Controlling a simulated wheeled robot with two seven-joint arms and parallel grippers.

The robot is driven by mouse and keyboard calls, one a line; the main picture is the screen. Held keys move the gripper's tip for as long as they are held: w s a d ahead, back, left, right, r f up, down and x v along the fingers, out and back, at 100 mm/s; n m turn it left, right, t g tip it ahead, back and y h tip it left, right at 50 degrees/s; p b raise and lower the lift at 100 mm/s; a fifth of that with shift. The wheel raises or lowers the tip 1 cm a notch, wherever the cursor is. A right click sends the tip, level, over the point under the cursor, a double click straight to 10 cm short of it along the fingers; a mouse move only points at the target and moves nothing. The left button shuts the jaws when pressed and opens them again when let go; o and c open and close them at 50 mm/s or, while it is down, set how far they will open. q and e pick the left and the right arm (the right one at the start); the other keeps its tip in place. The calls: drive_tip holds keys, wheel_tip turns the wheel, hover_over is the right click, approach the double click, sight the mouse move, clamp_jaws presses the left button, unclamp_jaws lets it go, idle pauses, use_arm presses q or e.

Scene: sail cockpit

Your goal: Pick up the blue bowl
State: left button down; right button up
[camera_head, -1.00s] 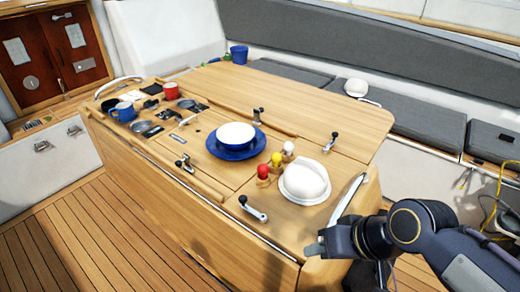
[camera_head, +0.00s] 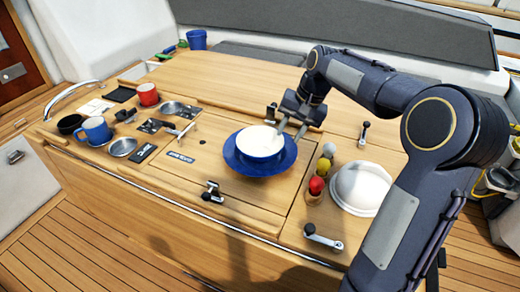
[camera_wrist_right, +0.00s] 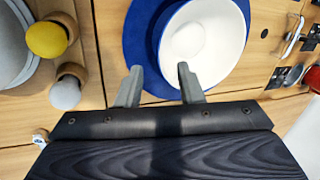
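The blue bowl (camera_head: 260,150), blue outside and white inside, sits upright on a blue plate (camera_head: 285,160) on the wooden table. It also shows in the wrist view (camera_wrist_right: 205,35), partly cut off by the top edge. My right gripper (camera_head: 290,127) is over the far right side of the bowl, its fingers pointing down toward the rim. My left gripper is not in view.
Shakers with red, yellow and white tops (camera_head: 318,180) and a white domed dish (camera_head: 360,188) stand right of the plate. A blue mug (camera_head: 95,131), a red mug (camera_head: 147,94) and small pans lie left. Metal latches (camera_head: 213,192) stick up from the table.

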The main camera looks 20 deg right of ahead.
drive_tip(key=x, duration=0.5)
drive_tip(key=shift+d, duration=0.1)
clamp_jaws()
